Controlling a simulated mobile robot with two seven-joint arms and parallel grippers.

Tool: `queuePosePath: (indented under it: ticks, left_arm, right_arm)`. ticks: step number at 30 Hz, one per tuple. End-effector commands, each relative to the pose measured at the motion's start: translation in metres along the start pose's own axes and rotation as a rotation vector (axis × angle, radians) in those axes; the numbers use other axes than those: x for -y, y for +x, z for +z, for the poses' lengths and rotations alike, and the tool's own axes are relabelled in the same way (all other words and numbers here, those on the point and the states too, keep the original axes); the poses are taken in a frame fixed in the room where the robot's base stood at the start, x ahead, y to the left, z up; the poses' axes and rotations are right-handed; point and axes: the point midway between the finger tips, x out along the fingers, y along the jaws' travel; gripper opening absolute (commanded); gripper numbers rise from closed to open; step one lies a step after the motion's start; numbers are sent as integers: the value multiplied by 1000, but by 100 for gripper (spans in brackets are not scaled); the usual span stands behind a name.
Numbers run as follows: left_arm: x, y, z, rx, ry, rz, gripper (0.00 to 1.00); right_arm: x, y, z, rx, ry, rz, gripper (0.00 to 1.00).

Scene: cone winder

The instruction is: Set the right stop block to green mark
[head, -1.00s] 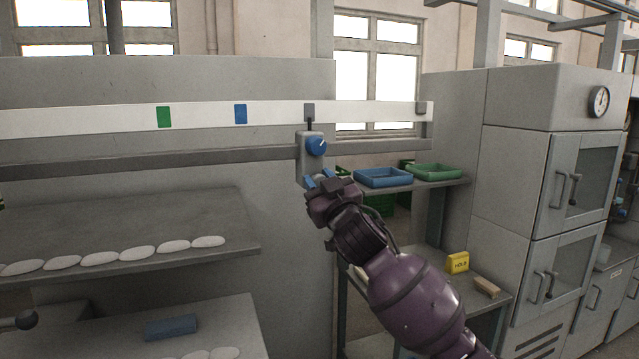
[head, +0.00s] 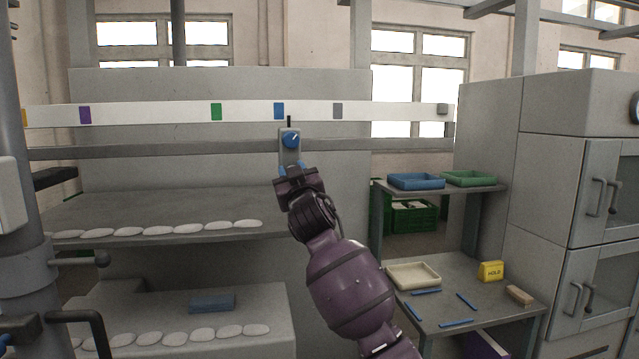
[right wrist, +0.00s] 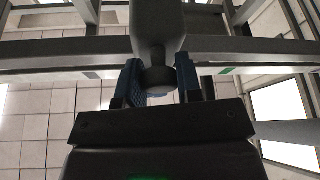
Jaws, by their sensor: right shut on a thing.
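The pointer stands just right of the blue mark (head: 279,111). The green mark (head: 216,111) is farther left on the white strip. My right gripper (head: 298,170) is shut on the stop block from below. In the right wrist view its blue fingers (right wrist: 160,85) stand on both sides of the block's lower part (right wrist: 158,30). My left gripper is not in view.
The white strip also bears a grey mark (head: 338,111) and a purple mark (head: 85,115). The rail (head: 220,148) runs clear left of the block. White oval pieces (head: 189,229) line the shelf below. A cream tray (head: 413,275) and a yellow HOLD block (head: 491,271) sit lower right.

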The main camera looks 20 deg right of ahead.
Motion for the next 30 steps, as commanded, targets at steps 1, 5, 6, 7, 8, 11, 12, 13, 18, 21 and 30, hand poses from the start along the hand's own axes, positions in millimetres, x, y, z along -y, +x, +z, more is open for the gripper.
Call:
queuePosePath:
  ticks: [1,5,6,7,8,11,12,13,18,21,30]
  left_arm:
    - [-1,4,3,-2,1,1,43]
    - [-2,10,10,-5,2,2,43]
    - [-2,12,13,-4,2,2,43]
    - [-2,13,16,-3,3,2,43]
    - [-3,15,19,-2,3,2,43]
    - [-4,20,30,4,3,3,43]
    - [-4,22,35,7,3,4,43]
    - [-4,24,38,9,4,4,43]
    - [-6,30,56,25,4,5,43]
    - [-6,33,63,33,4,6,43]
    - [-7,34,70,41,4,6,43]
  right_arm:
    - [14,2,1,-1,5,-5,0]
    - [43,8,-4,-1,6,-6,0]
    - [53,10,-5,0,6,-6,0]
    - [60,10,-7,-1,6,-6,0]
    - [68,11,-8,1,6,-7,0]
    - [93,13,-13,1,6,-8,0]
    - [102,14,-15,2,5,-7,0]
    - [108,15,-17,2,5,-7,0]
    - [138,19,-24,3,3,-6,0]
    - [148,20,-28,2,2,-5,0]
    - [160,22,-34,2,1,-3,0]
